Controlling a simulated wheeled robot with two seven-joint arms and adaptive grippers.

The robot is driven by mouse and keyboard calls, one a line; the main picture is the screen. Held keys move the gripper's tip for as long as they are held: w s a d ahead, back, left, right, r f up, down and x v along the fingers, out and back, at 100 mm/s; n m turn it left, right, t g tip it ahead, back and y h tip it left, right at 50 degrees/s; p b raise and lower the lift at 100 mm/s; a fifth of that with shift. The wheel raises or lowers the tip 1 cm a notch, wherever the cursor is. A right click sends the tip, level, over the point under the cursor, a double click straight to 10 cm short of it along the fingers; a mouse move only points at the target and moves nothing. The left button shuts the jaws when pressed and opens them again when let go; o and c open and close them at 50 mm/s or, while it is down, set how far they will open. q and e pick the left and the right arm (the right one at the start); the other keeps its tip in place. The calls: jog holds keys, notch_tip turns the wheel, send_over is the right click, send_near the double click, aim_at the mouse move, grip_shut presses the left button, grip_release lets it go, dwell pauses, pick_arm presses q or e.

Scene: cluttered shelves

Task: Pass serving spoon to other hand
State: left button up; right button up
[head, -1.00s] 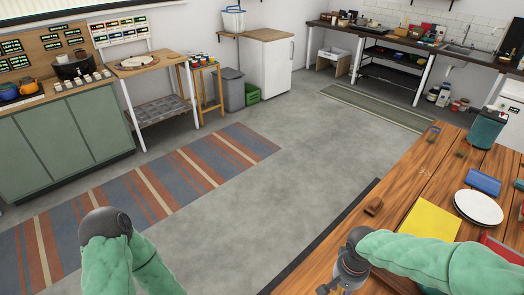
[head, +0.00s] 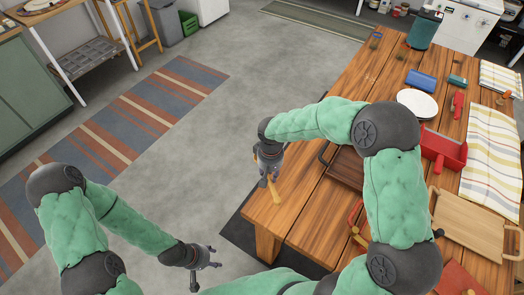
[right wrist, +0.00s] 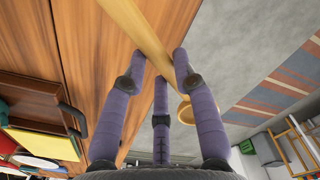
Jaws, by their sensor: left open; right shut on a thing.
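The wooden serving spoon (head: 275,193) is light yellow-brown and hangs from my right gripper (head: 267,178) near the table's left edge. In the right wrist view the spoon (right wrist: 140,27) runs between the purple fingers of my right gripper (right wrist: 160,62), which are shut on it. Its round bowl end (right wrist: 185,111) shows beside the right finger, over the grey floor. My left gripper (head: 207,270) is open and empty, low over the floor in front of the table. It is apart from the spoon, to its lower left.
The wooden table (head: 330,100) fills the right side. On it are a dark brown tray (head: 345,168), a red box (head: 442,150), a white plate (head: 418,103) and a light wooden tray (head: 475,225). The floor (head: 205,165) left of the table is clear.

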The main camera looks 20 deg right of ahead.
pick_arm(q)
jog(key=shift+c, duration=0.3)
jog(key=s+d+m+g+y, duration=0.2)
jog(key=s+d+m+g, duration=0.4)
jog(key=m, duration=0.5)
jog(key=w+a+r+m+t+y, duration=0.1)
jog(key=w+r+m+t+y, duration=0.65)
jog(key=w+m+y, duration=0.5)
jog(key=w+d+r+m+t, duration=0.4)
jog(key=d+r+m+t, duration=0.3)
jog(key=d+r+t, duration=0.7)
jog(key=w+a+r+g, duration=0.1)
jog(key=w+a, duration=0.8)
jog(key=w, duration=0.1)
pick_arm(e)
jog(key=w+a+r+n, duration=0.2)
jog(key=w+a+n, duration=0.1)
jog(key=a, duration=0.7)
jog(key=w+a+r+n, duration=0.3)
jog(key=w+a+n, duration=0.1)
jog(key=a, duration=0.7)
jog(key=shift+w+r, duration=0.2)
jog(key=shift+w, duration=0.6)
